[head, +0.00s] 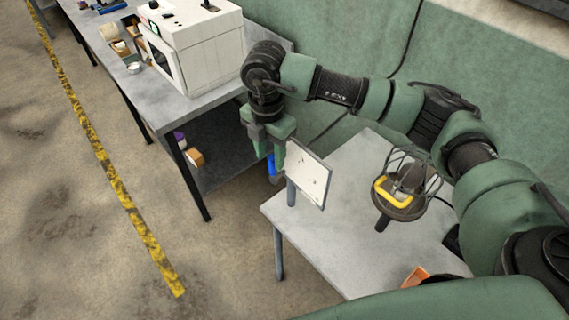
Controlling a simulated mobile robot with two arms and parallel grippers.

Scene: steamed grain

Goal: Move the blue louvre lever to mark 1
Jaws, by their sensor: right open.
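The blue lever (272,168) shows as a small blue piece just below and beside the fingers of my right gripper (268,152). It is at the left side of a pale upright plate (309,174), which partly hides that area. My right gripper points down, with its jaws open. I cannot tell whether a finger touches the lever or whether the lever lies between the fingers. Mark 1 cannot be made out; the dots on the plate are too small to read. My left gripper is not in view.
The plate stands at a grey table (335,244). A caged lamp-like item with a yellow handle (391,198) and an orange object (414,277) are on this table. A workbench (157,100) with a white machine (192,45) stands at upper left. The floor at left is clear.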

